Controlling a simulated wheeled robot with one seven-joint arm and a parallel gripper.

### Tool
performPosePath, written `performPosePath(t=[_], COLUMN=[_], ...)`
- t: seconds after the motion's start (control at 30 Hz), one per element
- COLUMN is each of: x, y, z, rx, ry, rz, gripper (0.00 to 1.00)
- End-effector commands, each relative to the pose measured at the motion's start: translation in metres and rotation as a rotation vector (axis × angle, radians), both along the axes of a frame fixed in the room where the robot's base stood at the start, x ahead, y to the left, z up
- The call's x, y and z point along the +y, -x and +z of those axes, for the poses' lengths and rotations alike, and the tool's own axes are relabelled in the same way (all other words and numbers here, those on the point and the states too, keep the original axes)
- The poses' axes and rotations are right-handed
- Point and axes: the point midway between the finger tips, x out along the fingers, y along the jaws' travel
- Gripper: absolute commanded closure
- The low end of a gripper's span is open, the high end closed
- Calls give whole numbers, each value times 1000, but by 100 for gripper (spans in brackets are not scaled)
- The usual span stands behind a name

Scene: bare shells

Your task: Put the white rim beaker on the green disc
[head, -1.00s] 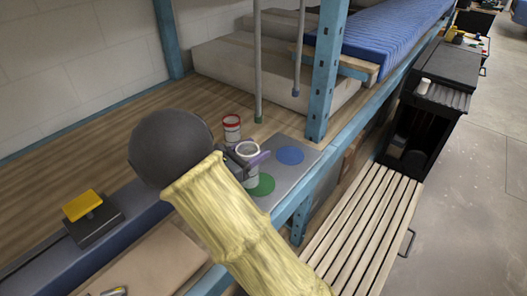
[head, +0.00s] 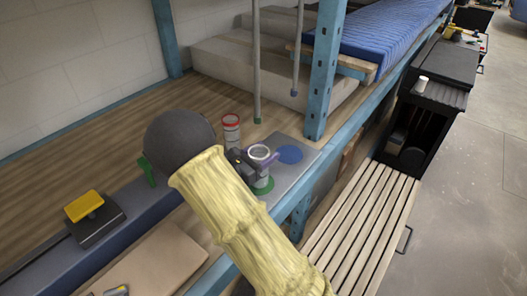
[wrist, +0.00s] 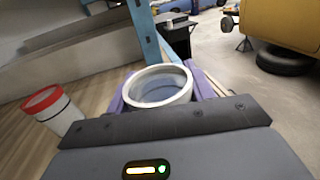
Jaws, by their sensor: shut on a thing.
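The white rim beaker (head: 260,153) is upright between the purple fingers of my gripper (head: 261,161), which is shut on it. In the wrist view its white rim (wrist: 158,70) and open top face the camera, with a finger on each side. In the head view the beaker is over the green disc (head: 267,189), whose edge shows around the beaker's lower end. I cannot tell whether its base touches the disc. The disc lies on a grey plate (head: 302,172), beside the blue disc (head: 288,154).
A red rim beaker (head: 231,133) stands just behind and left of my gripper; it also shows in the wrist view (wrist: 40,99). A blue post (head: 324,75) rises behind the plate. A yellow-topped block (head: 84,206) and a green object (head: 147,172) are at left.

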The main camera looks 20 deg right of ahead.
Motion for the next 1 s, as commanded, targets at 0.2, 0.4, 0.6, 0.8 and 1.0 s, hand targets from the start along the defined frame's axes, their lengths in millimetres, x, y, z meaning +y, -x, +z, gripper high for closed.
performPosePath(t=[0.2,0.4,0.6,0.8,1.0], x=[1,-2,-2,-2,11], y=[0,0,0,0,5], z=[0,-5,-4,-3,0], rx=[-1,-1,-1,-1,-2], ry=[0,0,0,0,0], rz=[2,-3,-3,-3,1], gripper=[83,43,26,26,26])
